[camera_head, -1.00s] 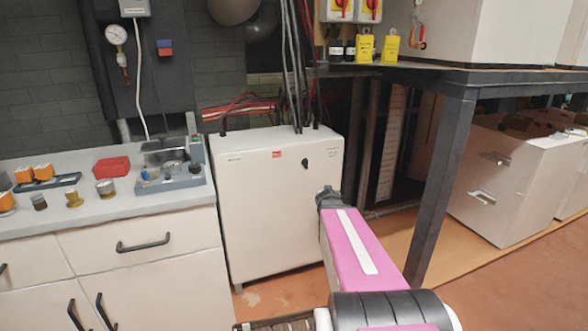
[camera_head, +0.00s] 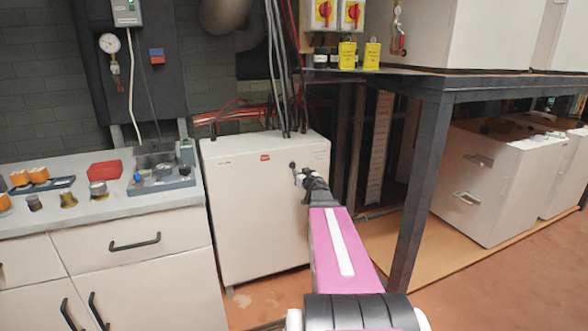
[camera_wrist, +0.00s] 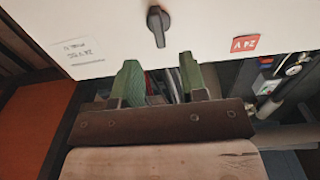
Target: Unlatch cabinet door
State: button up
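The white cabinet (camera_head: 250,215) stands against the back wall, with its door closed as far as I can tell. A small dark latch (camera_head: 292,166) is at the upper right of its front. The latch (camera_wrist: 158,26) shows in the wrist view as a dark knob with a handle lying roughly upright in the picture. My gripper (camera_head: 303,178) is just in front of the cabinet, close to the latch. In the wrist view, my gripper (camera_wrist: 161,82) has its two green fingers apart and empty. The latch lies just beyond the fingertips, roughly in line with the gap, and not between them.
A red label (camera_wrist: 244,44) is beside the latch. A counter (camera_head: 110,205) with drawers adjoins the cabinet on the left. A dark-framed bench (camera_head: 425,160) stands at the right, its leg close to my arm. Cables rise from the cabinet top.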

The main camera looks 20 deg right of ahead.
aim_at(292, 162)
jog(key=w, duration=0.7)
jog(key=shift+a, duration=0.1)
grip_shut()
